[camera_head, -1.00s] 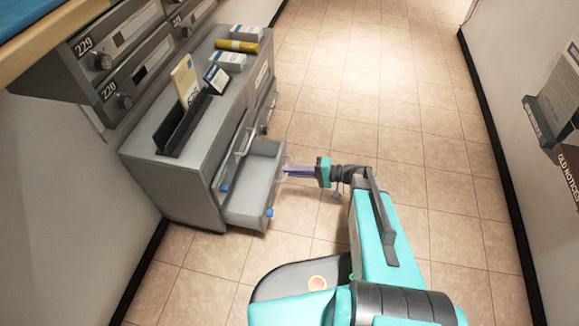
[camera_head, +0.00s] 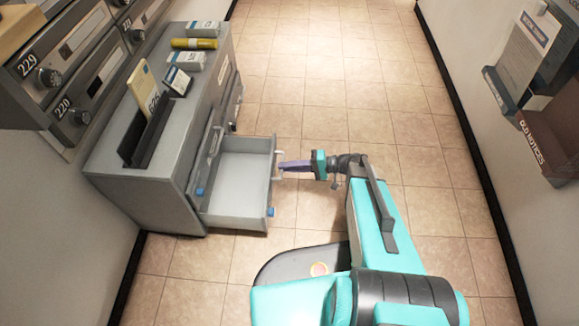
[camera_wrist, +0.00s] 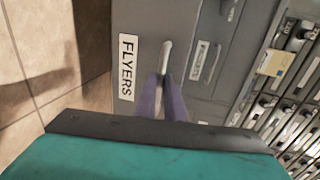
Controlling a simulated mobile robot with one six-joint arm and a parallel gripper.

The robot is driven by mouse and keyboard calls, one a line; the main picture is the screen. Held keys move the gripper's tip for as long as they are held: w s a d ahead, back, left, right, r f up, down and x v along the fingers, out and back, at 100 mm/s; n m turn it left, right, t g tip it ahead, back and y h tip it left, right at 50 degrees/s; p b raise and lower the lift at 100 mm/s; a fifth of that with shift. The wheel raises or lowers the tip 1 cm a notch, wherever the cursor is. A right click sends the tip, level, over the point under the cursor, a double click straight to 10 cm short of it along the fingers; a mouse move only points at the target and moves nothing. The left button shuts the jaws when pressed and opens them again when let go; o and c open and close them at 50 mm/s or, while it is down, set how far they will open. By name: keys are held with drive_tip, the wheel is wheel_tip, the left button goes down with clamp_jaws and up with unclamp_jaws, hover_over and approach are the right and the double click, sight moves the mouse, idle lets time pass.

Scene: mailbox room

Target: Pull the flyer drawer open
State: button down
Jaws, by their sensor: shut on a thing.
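The flyer drawer (camera_head: 240,180) is pulled well out of the grey cabinet (camera_head: 140,190), and its light inside looks empty. In the wrist view its front carries a white FLYERS label (camera_wrist: 128,66). My gripper (camera_head: 284,166) reaches the drawer front from the right. Its purple fingers (camera_wrist: 162,98) are shut on the pale upright drawer handle (camera_wrist: 167,58), beside the label. The fingers hide the lower part of the handle.
Boxes and a yellow roll (camera_head: 194,43) lie on the cabinet top, near a black holder (camera_head: 146,138). Mailboxes (camera_head: 70,90) hang at the left. A rack marked OLD NOTICES (camera_head: 532,140) is on the right wall. The tiled floor (camera_head: 340,90) between is clear.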

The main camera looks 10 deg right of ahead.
drive_tip(key=shift+s+a, duration=0.15)
drive_tip(key=c, duration=1.8)
unclamp_jaws()
drive_tip(key=shift+c, duration=0.2)
drive_tip(key=p+v, duration=0.4)
drive_tip(key=v, duration=0.9)
drive_tip(key=shift+d+p, duration=0.3)
drive_tip(key=shift+r, duration=0.15)
